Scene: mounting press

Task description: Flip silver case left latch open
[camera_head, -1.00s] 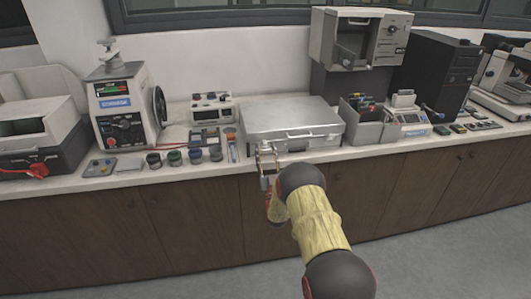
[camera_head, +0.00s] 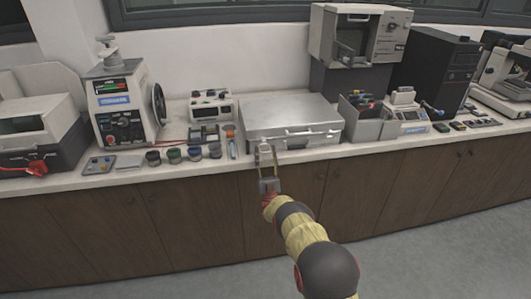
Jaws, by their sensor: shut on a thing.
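The silver case (camera_head: 288,112) lies flat and closed on the bench top, its front face toward me. Its handle (camera_head: 313,134) is at the middle of the front. My gripper (camera_head: 265,149) reaches up to the left part of the case's front face, where the left latch is. Its fingers are shut on the latch, which they mostly hide. The latch is too small here to tell its angle.

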